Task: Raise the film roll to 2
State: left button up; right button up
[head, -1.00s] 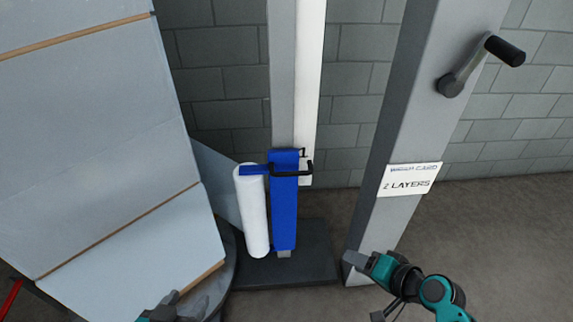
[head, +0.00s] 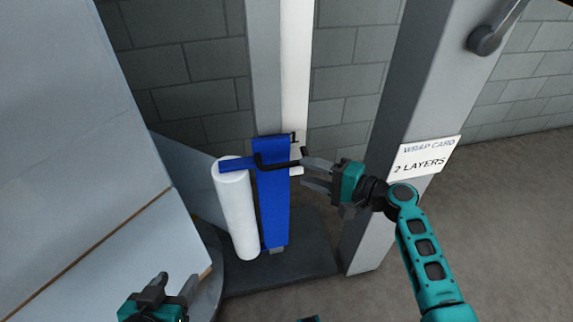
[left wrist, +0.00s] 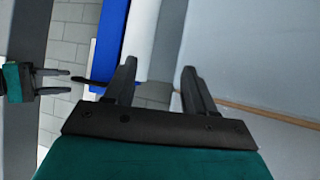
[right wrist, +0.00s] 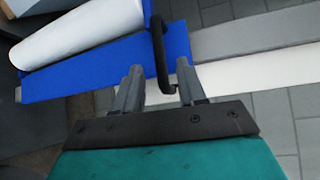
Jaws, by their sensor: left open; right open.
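The white film roll (head: 236,212) stands upright, slightly tilted in the picture, beside a blue carriage (head: 272,205) low on the grey mast. A black handle (head: 272,164) sticks out from the carriage top. My right gripper (head: 304,172) is open at the handle's right end. In the right wrist view the handle (right wrist: 160,45) reaches between the open fingers (right wrist: 157,80); contact is not clear. My left gripper (head: 175,282) is open and empty at the lower left, apart from the roll.
A large pale wrapped load (head: 60,130) fills the left. A grey post (head: 400,110) with a card (head: 427,156) reading "WRAP CARD 2 LAYERS" and a crank (head: 487,38) stands at right. A dark base (head: 300,262) lies under the mast.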

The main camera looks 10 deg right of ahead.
aim_at(291, 166)
jog(key=b+x, duration=0.1)
jog(key=x, duration=0.5)
jog(key=shift+w+a+f, duration=0.1)
jog(key=shift+w+a, duration=0.15)
grip_shut()
dwell(0.3)
